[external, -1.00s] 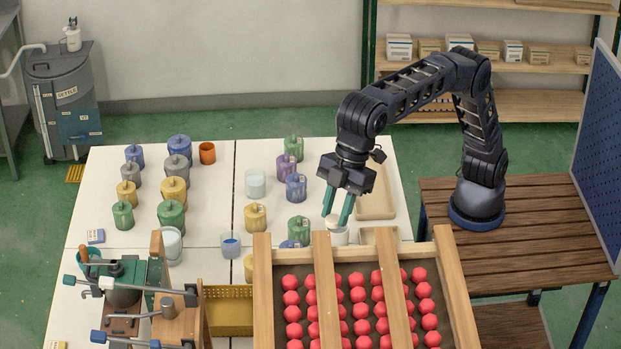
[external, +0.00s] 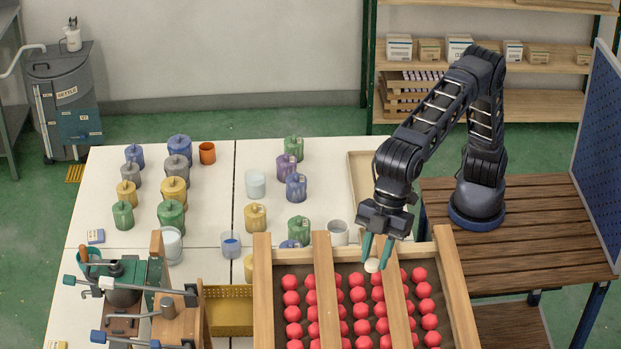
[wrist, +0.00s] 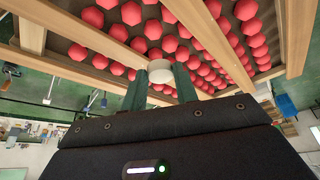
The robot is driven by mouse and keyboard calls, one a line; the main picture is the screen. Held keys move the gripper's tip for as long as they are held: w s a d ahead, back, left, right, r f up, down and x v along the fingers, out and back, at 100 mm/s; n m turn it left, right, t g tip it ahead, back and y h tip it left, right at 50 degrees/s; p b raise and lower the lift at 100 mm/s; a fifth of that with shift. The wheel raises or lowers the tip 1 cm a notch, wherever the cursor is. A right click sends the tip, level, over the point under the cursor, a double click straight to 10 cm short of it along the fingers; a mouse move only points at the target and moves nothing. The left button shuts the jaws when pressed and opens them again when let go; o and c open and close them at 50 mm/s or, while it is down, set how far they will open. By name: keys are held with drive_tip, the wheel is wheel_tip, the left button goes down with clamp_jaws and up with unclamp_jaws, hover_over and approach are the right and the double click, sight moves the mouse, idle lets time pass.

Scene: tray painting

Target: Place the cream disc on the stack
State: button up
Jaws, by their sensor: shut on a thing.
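The cream disc (external: 372,265) is held between the green fingertips of my gripper (external: 378,258), over the back edge of the wooden rack. In the wrist view the disc (wrist: 160,71) sits at the tips of my gripper (wrist: 161,84), with the rack behind it. The gripper is shut on the disc. I cannot pick out a stack of discs in these views.
The wooden rack (external: 463,290) holds rows of red balls (external: 357,294) between raised slats. Several coloured jars (external: 297,187) stand on the white table (external: 330,165). A shallow wooden tray (external: 361,170) lies behind my arm.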

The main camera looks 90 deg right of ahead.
sight(369, 297)
drive_tip(key=shift+f, duration=4.35)
drive_tip(key=shift+f, duration=0.1)
drive_tip(key=o, duration=0.9)
drive_tip(key=shift+o, duration=0.2)
drive_tip(key=v, duration=1.2)
drive_tip(key=shift+w, duration=0.1)
